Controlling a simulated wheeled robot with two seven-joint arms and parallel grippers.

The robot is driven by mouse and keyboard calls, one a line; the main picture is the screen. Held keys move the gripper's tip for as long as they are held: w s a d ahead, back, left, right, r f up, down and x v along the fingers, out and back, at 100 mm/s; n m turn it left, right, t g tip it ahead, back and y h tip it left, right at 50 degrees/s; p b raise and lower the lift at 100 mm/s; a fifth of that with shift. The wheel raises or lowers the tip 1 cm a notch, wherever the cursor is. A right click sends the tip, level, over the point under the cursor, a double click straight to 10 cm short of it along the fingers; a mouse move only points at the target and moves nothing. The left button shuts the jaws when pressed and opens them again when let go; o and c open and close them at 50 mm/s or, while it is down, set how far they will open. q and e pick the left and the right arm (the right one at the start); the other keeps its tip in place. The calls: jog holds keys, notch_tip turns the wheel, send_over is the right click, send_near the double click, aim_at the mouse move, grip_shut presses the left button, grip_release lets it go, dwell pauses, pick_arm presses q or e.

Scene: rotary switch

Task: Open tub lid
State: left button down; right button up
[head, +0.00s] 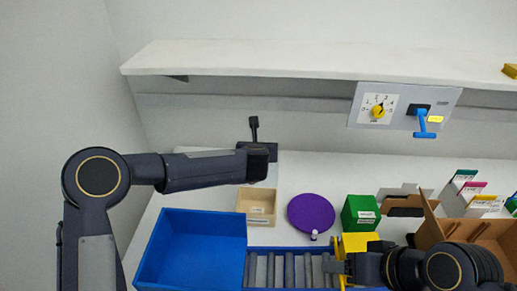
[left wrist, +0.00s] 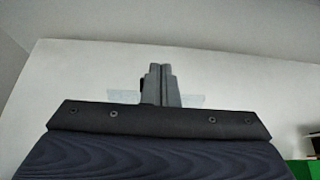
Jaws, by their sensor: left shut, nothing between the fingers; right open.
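A round purple disc (head: 311,212) lies flat on the table in the middle of the head view; I cannot tell whether it is the tub's lid. A small pale piece (head: 314,236) is at its front edge. My left gripper (head: 253,124) is shut and empty, behind and left of the disc and apart from it. Its closed fingers also show in the left wrist view (left wrist: 161,84). My right gripper (head: 334,264) is open at the front, beside the roller track, and partly hard to make out.
A blue bin (head: 190,216), a beige box (head: 256,206) and a green box (head: 360,213) stand around the disc. Rollers (head: 288,270) run along the front. A cardboard box (head: 477,237) is at right. A panel with a yellow dial (head: 378,111) and blue lever (head: 421,123) hangs above.

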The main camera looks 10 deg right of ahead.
dwell(0.4)
pick_arm(q)
jog(key=s+a+r+m+t+h+b, duration=0.1)
jog(key=s+a+r+m+h, duration=0.1)
jog(key=s+a+r+m, duration=0.3)
jog(key=s+a+r+m+t+h+b, duration=0.1)
jog(key=s+a+r+m, duration=0.15)
jog(key=r, duration=0.45)
jog(key=s+a+r+m+g+h, duration=0.25)
jog(key=s+a+m, duration=0.45)
jog(key=m, duration=0.4)
jog(key=s+a+f+m+g+y, duration=0.1)
jog(key=s+a+f+m, duration=0.3)
jog(key=s, duration=0.5)
jog(key=s+a+f+m+g+y, duration=0.1)
jog(key=s+a+f+m+g, duration=0.2)
jog(key=s, duration=0.5)
jog(key=s+a+f+m+g+y, duration=0.2)
jog(key=s+a+f+m, duration=0.4)
jog(key=s+a, duration=0.2)
jog(key=shift+s+m, duration=0.35)
jog(key=shift+s, duration=0.5)
